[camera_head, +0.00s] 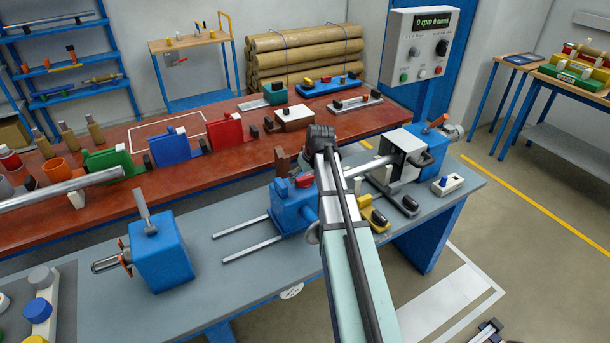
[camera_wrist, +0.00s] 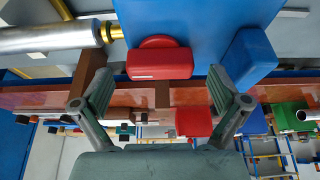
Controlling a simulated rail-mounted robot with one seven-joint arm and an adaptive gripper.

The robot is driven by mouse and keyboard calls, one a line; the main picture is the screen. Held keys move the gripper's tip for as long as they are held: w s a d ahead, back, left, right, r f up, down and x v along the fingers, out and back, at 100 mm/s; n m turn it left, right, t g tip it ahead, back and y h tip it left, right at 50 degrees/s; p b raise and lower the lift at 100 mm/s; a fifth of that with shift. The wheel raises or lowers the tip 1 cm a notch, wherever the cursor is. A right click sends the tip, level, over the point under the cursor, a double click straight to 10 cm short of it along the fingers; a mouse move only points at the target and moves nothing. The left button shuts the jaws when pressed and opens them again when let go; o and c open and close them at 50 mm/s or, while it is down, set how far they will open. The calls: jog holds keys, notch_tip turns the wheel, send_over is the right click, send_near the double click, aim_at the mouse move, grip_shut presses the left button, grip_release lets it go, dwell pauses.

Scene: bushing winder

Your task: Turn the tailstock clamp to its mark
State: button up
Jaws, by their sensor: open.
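A blue machine block (camera_head: 290,210) stands mid-bench at the end of two parallel rods, partly hidden by my arm. It carries a red handle (camera_head: 303,181), which seems to be the clamp, and a small blue block beside it. In the wrist view, the red handle (camera_wrist: 160,64) lies against the blue body (camera_wrist: 205,22). My gripper (camera_wrist: 160,78) is open, its two fingers spread to either side of the red handle, and nothing is held. Contact cannot be told. In the head view, my arm hides the gripper. I cannot make out a mark.
A silver cylinder (camera_wrist: 50,38) and a brown post (camera_wrist: 92,64) are close to the left finger. A blue block (camera_wrist: 248,57) is close to the right finger. Another blue block (camera_head: 160,258) with an upright grey lever stands left on the bench. A control box (camera_head: 425,48) stands behind.

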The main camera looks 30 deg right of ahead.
jog(key=shift+w+f, duration=0.2)
jog(key=shift+f, duration=0.25)
jog(key=c, duration=1.2)
